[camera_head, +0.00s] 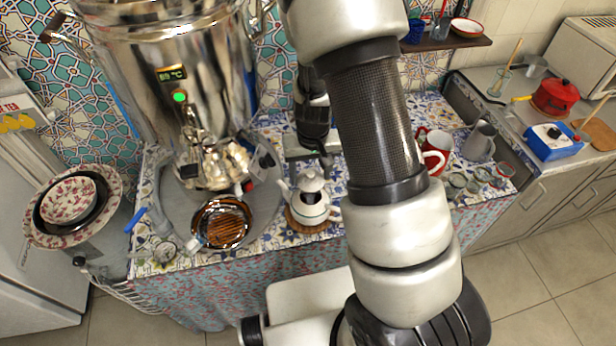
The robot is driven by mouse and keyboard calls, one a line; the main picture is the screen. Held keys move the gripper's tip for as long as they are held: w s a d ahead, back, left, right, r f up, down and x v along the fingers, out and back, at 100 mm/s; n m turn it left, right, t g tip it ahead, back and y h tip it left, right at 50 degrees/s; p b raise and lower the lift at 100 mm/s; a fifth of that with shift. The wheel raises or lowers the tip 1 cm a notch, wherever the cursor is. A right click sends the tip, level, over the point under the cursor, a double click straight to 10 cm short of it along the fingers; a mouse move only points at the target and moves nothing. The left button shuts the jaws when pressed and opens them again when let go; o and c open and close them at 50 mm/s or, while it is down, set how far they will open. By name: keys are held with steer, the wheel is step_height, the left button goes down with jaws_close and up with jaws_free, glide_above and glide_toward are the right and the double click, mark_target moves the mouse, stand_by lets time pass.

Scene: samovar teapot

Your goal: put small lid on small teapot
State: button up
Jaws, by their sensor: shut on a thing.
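The small white lid (311,183) is just above and behind that opening in the picture, apart from a seated position. My gripper (322,162) reaches down from behind and is shut on the lid at its top. My arm crosses in front and the fingertips are small, so the exact grip is hard to see.
Patterned bowls (68,200) are at far left. A red-and-white mug (436,150), a grey pitcher (479,142) and small glasses (480,180) stand right of my arm.

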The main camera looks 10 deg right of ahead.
steer(key=shift+f+b, duration=1.55)
steer(key=shift+f, duration=0.5)
steer(key=shift+f+b, duration=0.6)
steer(key=shift+f, duration=0.05)
steer(key=shift+f+b, duration=0.65)
steer(key=shift+b, duration=0.25)
stand_by(0.4)
steer(key=o, duration=1.6)
steer(key=shift+r, duration=0.15)
steer(key=shift+r+p, duration=2.6)
steer(key=shift+r, duration=0.8)
